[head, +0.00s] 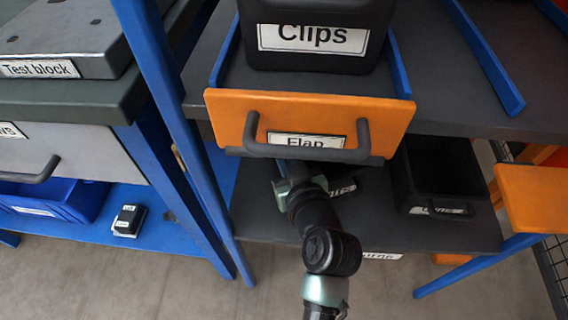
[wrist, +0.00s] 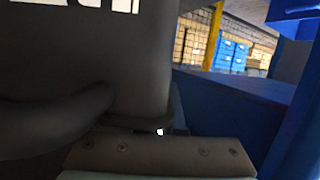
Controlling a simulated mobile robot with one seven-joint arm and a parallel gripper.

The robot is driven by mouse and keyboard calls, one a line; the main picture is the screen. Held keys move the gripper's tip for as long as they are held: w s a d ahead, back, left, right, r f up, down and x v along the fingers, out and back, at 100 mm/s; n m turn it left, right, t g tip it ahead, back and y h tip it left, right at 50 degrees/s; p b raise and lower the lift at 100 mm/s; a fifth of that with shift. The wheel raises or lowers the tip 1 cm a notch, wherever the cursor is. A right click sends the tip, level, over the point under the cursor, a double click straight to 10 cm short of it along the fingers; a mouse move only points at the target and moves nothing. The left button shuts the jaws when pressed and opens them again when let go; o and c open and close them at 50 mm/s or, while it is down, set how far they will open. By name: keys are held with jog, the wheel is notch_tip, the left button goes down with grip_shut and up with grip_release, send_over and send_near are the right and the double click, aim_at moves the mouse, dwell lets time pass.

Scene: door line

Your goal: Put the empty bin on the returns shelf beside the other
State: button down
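A black open bin (head: 440,165) stands on the right part of the lower grey shelf (head: 270,220), which has a partly hidden white label on its front edge. It looks empty, with a label and handle on its front. Left of it, a second dark bin's label (head: 342,188) shows beside my arm; the rest is hidden under the orange flap (head: 308,120). My arm reaches under this flap, which hides my gripper's fingertips in the head view. In the wrist view a dark bin wall (wrist: 135,60) with a handle (wrist: 50,120) is very close; the grip cannot be made out.
A full-looking black Clips bin (head: 315,40) stands above, between blue rails (head: 485,55). A blue post (head: 185,130) is left of my arm. An orange panel (head: 535,200) is at the right. A grey drawer (head: 60,155) and blue bin (head: 50,200) are further left.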

jog(key=shift+f, duration=1)
jog(key=shift+f+b, duration=0.25)
jog(key=shift+b, duration=0.15)
jog(key=c, duration=1)
grip_release()
jog(key=shift+c, duration=0.2)
jog(key=shift+r, duration=0.1)
jog(key=shift+s+d+r+p, duration=0.1)
jog(key=shift+r+p, duration=0.05)
jog(key=shift+p, duration=0.2)
jog(key=p+v, duration=0.2)
jog(key=v, duration=0.9)
jog(key=shift+s+p, duration=0.3)
jog(key=shift+p, duration=0.05)
jog(key=shift+d, duration=0.1)
